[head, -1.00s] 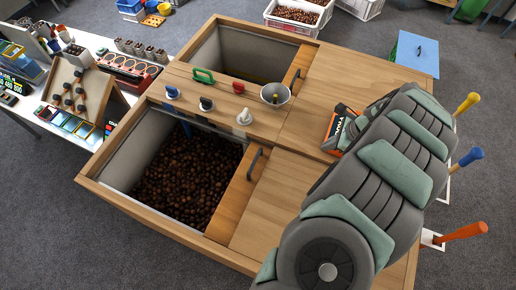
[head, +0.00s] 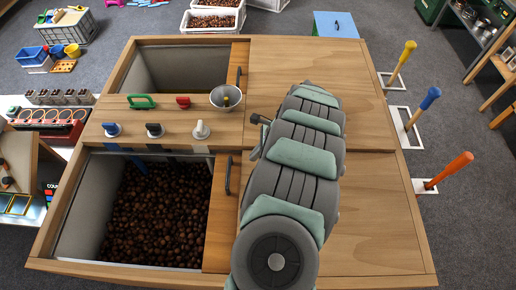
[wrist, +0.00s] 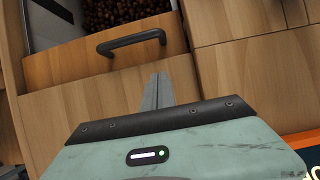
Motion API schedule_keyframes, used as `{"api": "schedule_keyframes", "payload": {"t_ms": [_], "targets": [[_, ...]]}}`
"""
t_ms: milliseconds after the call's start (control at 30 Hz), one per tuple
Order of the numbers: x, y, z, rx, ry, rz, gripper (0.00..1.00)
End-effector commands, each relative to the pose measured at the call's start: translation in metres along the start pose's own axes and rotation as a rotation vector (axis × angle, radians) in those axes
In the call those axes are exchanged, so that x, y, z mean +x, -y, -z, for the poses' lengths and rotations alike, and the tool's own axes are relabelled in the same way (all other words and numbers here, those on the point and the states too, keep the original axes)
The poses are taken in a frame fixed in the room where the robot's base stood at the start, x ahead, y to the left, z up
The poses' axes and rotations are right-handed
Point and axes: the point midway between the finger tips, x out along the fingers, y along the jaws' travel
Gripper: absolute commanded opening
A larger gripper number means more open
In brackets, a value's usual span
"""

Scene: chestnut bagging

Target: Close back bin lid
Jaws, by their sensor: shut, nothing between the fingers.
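The back bin (head: 133,68) is open in the head view, with its grey inner wall showing. Its orange-brown lid (head: 235,56) is slid to the right, and only a strip with a dark handle (head: 238,77) shows. My gripper (head: 260,121) is over the middle of the wooden cabinet, right of the bowl and apart from the back handle; my arm partly hides it. In the wrist view my gripper (wrist: 158,92) is shut and empty. The handle (wrist: 135,41) ahead of it there appears to be the front bin's.
The front bin (head: 80,215) is open and holds chestnuts; its lid handle (head: 228,175) shows. A bowl (head: 226,97), a green handle (head: 141,101) and several knobs sit on the divider. Coloured levers (head: 447,171) stand along the right side.

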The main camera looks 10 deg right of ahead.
Motion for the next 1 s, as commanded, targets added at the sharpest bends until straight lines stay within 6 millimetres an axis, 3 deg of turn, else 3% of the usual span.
{"api": "schedule_keyframes", "payload": {"t_ms": [267,533,1000], "targets": [[0.040,-0.001,0.000,-0.002,-0.001,-0.002,0.00],[0.048,0.000,-0.035,-0.003,0.000,-0.001,0.00],[0.051,0.000,-0.039,-0.001,0.000,0.000,0.00]]}}
